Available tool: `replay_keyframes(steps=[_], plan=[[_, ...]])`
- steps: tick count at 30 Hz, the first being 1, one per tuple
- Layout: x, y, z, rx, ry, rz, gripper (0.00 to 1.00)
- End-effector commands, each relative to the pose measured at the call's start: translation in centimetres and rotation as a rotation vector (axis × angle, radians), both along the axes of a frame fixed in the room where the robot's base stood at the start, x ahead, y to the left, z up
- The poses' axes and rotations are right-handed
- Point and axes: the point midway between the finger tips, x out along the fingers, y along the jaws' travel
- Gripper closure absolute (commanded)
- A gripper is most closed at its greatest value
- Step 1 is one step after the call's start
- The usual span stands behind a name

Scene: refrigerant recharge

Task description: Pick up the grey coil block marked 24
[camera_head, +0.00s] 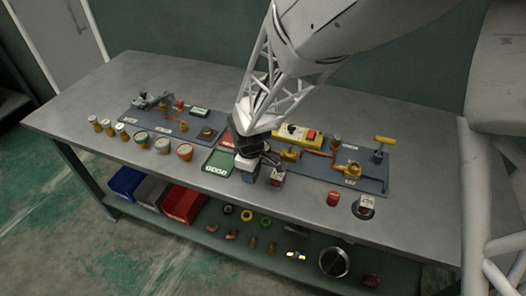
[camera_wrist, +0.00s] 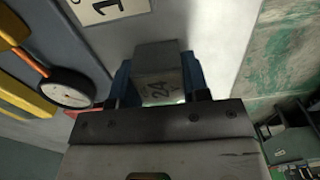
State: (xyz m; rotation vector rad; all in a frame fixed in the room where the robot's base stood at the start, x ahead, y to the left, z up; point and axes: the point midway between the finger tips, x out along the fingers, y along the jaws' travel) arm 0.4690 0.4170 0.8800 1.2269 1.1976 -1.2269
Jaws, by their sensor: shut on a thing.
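The grey coil block marked 24 (camera_wrist: 160,72) is between the jaws in the wrist view, its number facing the camera. My gripper (camera_wrist: 158,92) is shut on it, with blue surfaces pressed along both its sides. In the head view my gripper (camera_head: 247,168) is low over the front middle of the bench, beside the green GOOD tray. The block is mostly hidden there by the gripper. Whether its underside touches the bench cannot be told.
The green GOOD tray (camera_head: 219,162) is left of my gripper, and a small block with a pale label (camera_head: 277,175) is close on its right. A red cylinder (camera_head: 333,198) stands farther right. A gauge (camera_wrist: 67,88) shows in the wrist view.

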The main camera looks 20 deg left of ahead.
Motion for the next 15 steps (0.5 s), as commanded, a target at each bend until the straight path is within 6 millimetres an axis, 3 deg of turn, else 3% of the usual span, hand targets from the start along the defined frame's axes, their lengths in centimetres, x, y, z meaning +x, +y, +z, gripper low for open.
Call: replay_keyframes(steps=[8,15], plan=[[0.0,0.0,0.2,0.001,-0.001,0.000,0.80],[0.0,0.0,1.7,0.002,-0.002,0.000,0.80]])
